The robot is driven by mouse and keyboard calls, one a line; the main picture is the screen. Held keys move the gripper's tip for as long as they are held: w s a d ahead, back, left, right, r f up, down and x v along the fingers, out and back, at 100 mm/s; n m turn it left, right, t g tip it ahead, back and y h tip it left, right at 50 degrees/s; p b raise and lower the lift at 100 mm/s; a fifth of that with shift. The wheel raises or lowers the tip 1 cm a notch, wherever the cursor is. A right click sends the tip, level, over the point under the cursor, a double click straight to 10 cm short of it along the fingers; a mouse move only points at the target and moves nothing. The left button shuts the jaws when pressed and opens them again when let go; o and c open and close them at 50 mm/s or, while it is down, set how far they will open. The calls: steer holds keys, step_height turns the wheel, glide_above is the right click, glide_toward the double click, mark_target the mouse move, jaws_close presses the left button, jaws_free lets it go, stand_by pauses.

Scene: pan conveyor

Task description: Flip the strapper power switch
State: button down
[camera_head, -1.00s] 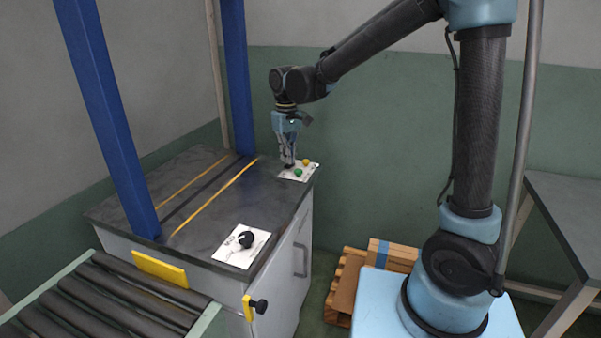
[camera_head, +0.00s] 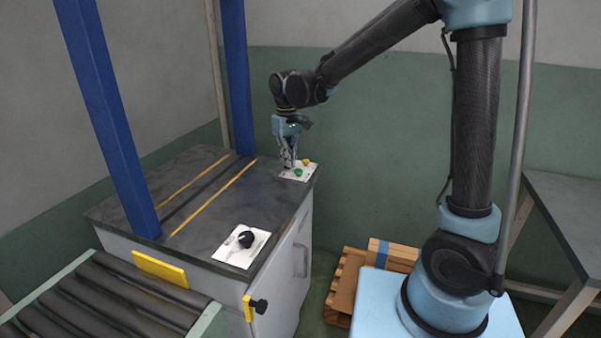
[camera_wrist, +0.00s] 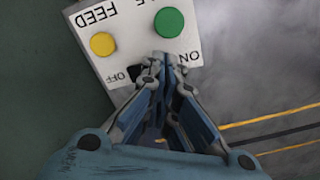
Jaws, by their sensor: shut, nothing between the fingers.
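A white control panel (camera_head: 310,174) lies on the far right corner of the dark strapper top (camera_head: 200,205). It carries a green button (camera_head: 298,172) and a yellow button (camera_head: 306,162). In the wrist view the panel (camera_wrist: 130,45) shows the green button (camera_wrist: 169,23), the yellow button (camera_wrist: 103,44) and the words FEED, ON and OFF. A small black switch (camera_wrist: 137,72) shows between OFF and ON, partly hidden by my fingers. My gripper (camera_head: 287,167) points down at the panel edge, shut and empty. In the wrist view its fingertips (camera_wrist: 162,60) are beside the switch; contact is unclear.
Blue posts (camera_head: 105,120) rise from the strapper. A roller conveyor (camera_head: 110,300) is at the lower left, wooden pallets (camera_head: 350,280) stand on the floor, and a grey table (camera_head: 570,210) is at right.

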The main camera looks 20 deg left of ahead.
steer(key=shift+f, duration=0.3)
steer(key=shift+r, duration=3.5)
steer(key=shift+w+d, duration=0.15)
steer(key=shift+d, duration=0.25)
steer(key=d+m, duration=0.5)
steer(key=d, duration=2.5)
steer(key=s+d+f+m+t, duration=0.1)
steer(key=s+d+f+m, duration=0.2)
steer(key=s+d+f, duration=0.2)
steer(key=s+d+f+m+t, duration=0.1)
steer(key=s+d+f, duration=0.5)
steer(key=d, duration=0.6)
steer(key=s+m, duration=0.1)
steer(key=s, duration=0.1)
steer(key=shift+s+f+m, duration=0.15)
steer(key=shift+s+m, duration=0.25)
